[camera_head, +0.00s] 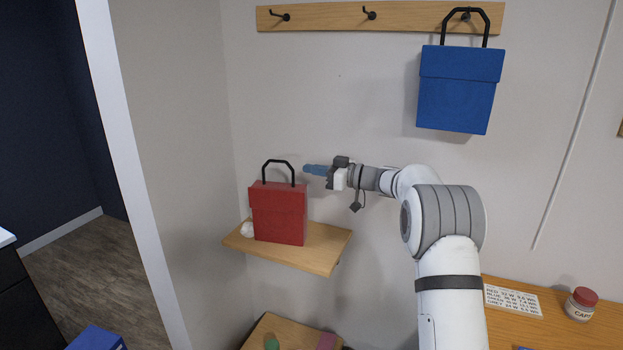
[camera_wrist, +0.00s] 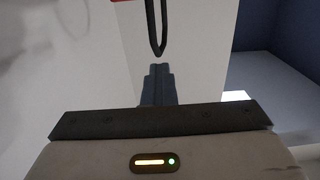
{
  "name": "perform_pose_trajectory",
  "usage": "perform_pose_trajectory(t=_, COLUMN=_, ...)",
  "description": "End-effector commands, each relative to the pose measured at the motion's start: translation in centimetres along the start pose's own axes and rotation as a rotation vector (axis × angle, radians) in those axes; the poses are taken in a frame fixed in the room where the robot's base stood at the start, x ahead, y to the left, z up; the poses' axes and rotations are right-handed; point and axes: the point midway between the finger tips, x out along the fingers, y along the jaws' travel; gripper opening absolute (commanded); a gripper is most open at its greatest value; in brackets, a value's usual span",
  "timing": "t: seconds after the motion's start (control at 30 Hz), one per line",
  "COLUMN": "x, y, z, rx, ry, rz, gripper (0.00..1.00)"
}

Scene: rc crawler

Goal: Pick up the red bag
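The red bag (camera_head: 279,212) stands upright on a small wooden shelf (camera_head: 312,250), its black handle (camera_head: 278,162) raised above it. My gripper (camera_head: 306,168) is level with the handle, just to its right, with its blue fingers pointing left towards it. In the wrist view the two fingers (camera_wrist: 158,82) lie together with no clear gap, and nothing shows between them. The dark handle loop (camera_wrist: 157,30) is just beyond the fingertips, apart from them. Only a sliver of red shows at the top edge there.
A blue bag (camera_head: 458,92) hangs from the right hook of a wooden rail (camera_head: 330,16); the other two hooks are empty. A white object (camera_head: 247,229) sits beside the red bag. A lidded jar (camera_head: 581,303) and a printed card (camera_head: 512,300) lie on the right-hand worktop.

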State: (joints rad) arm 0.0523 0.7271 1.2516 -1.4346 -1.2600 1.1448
Motion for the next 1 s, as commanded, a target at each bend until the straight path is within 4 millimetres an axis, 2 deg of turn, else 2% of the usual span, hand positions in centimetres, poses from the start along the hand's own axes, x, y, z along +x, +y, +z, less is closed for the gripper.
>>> perform_pose_trajectory(t=0.17, x=0.03, y=-0.04, z=-0.16, rx=-0.002, ry=0.001, rz=-0.001, gripper=0.0)
perform_pose_trajectory(t=1.0, x=0.08, y=-0.08, z=-0.25, rx=-0.003, ry=0.003, rz=-0.002, gripper=0.69)
